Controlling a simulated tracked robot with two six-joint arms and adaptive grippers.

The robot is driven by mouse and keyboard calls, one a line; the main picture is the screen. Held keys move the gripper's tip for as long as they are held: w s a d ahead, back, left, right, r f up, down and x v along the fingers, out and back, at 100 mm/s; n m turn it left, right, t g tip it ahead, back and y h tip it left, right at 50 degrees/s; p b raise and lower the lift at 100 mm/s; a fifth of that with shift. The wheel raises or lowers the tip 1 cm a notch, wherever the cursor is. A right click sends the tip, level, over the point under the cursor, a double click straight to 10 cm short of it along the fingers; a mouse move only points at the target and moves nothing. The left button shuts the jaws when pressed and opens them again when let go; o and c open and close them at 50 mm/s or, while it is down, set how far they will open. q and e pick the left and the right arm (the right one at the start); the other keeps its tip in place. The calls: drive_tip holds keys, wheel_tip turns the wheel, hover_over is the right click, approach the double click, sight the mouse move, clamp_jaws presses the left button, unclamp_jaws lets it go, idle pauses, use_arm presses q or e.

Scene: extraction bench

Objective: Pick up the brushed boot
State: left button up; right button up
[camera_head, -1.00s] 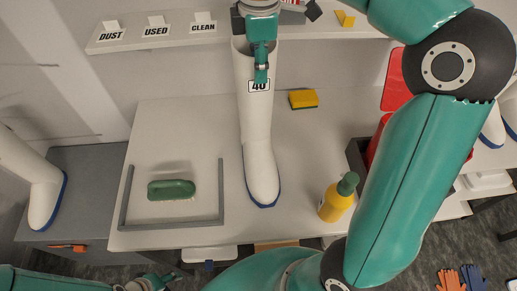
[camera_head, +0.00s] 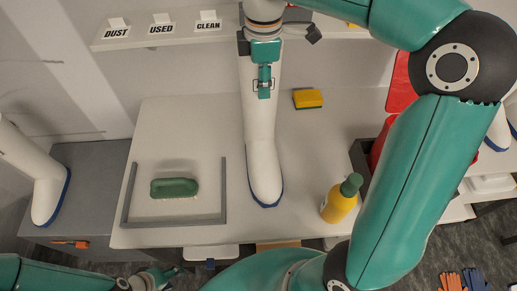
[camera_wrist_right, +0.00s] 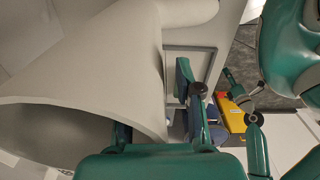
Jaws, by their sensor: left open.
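A tall white boot with a blue sole edge (camera_head: 262,165) stands upright on the middle of the bench, toe toward me. My right gripper (camera_head: 264,85) is at the upper shaft and covers the boot's label in the head view. In the right wrist view, the boot's open top (camera_wrist_right: 90,85) fills the left side. My right gripper's fingers (camera_wrist_right: 157,115) are apart there, with the boot's rim between them, one finger on the inner side and one outside. My left gripper (camera_head: 155,279) is open and empty at the bottom, in front of the bench.
A green oblong item (camera_head: 174,188) lies inside a grey frame (camera_head: 222,190). A yellow bottle with a green cap (camera_head: 339,202) and a yellow sponge (camera_head: 308,99) stand right of the boot. Another white boot (camera_head: 48,190) stands at left. A shelf (camera_head: 180,38) carries labels DUST, USED, CLEAN.

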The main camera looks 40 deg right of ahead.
drive_tip(key=shift+f, duration=0.1)
idle(0.3)
clamp_jaws()
